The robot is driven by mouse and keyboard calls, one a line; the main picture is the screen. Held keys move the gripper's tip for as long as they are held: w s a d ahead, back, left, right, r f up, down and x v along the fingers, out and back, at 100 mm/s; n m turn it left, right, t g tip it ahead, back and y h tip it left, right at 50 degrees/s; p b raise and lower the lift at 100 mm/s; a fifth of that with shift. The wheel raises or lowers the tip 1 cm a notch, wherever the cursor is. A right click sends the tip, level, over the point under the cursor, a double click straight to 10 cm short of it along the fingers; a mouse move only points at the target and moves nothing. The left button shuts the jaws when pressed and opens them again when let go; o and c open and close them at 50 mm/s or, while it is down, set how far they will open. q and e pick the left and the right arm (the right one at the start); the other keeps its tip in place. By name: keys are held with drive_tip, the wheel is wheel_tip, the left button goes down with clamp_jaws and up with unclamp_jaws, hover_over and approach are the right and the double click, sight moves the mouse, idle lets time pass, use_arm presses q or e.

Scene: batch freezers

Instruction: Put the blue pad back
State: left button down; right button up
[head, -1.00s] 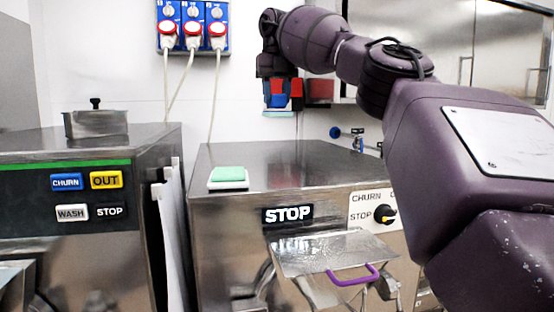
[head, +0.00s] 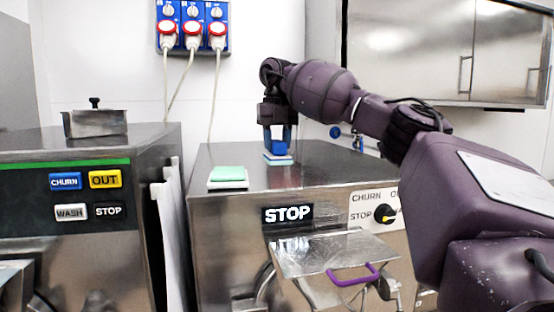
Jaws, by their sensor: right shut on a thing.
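My right gripper (head: 279,145) points down over the back of the right-hand steel machine's top (head: 330,163). It is shut on the blue pad (head: 279,148), whose darker blue upper block shows between the fingers. A thin pale-blue and white layer (head: 279,160) shows just under the block. It is at or very near the steel top; I cannot tell whether it touches. A green pad with a white edge (head: 228,174) lies at the front left of the same top, apart from the gripper. My left gripper is not in view.
A steel pan with a black knob (head: 95,121) stands on the left machine. Blue sockets with red plugs (head: 193,30) hang on the wall, their cables running down behind. A steel tray with a purple handle (head: 352,274) juts from the right machine's front. The top's middle is clear.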

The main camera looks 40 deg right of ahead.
sight(277, 157)
drive_tip(key=shift+f, duration=2.25)
drive_tip(key=o, duration=0.9)
drive_tip(key=shift+a+r, duration=0.1)
wheel_tip(277, 157, up, 12)
drive_tip(key=shift+f, duration=0.1)
